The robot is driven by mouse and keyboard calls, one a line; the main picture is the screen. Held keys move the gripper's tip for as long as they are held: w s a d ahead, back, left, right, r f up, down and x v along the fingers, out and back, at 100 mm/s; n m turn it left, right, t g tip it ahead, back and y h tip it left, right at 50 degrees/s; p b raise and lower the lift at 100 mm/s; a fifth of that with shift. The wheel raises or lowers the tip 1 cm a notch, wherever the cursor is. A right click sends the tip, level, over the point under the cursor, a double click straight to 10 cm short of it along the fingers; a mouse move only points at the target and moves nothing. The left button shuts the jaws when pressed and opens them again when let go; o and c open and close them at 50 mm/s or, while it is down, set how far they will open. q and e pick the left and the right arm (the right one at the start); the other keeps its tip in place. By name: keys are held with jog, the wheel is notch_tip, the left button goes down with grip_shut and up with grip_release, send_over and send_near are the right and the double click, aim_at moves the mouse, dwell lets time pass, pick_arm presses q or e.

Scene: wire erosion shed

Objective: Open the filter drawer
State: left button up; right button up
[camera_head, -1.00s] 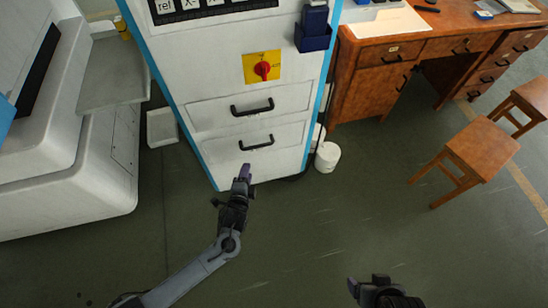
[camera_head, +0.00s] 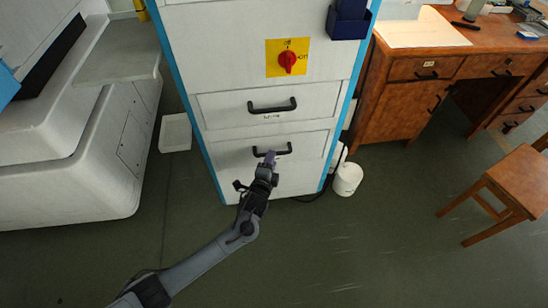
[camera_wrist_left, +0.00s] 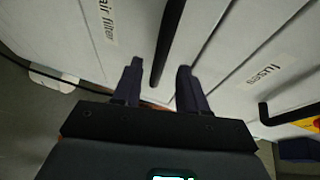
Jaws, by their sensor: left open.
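The white cabinet (camera_head: 240,85) has two closed drawers with black bar handles. The lower one is the filter drawer (camera_head: 225,150); its "air filter" label (camera_wrist_left: 106,22) shows in the left wrist view. Its handle (camera_head: 285,151) also shows in the left wrist view (camera_wrist_left: 166,45). My left gripper (camera_head: 269,160) is open at this handle. In the left wrist view my left gripper (camera_wrist_left: 160,68) has one finger on each side of the handle; whether it touches is unclear. My right gripper is out of view.
Above are the "fuses" drawer with its handle (camera_head: 272,106) and a red switch (camera_head: 288,60). A white bucket (camera_head: 348,179) stands right of the cabinet, near a wooden desk (camera_head: 395,95) and stool (camera_head: 515,180). A white machine (camera_head: 60,170) stands left. Floor in front is clear.

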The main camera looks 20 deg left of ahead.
pick_arm(q)
jog(key=shift+b+x, duration=1.1)
jog(key=shift+x, duration=1.15)
grip_shut()
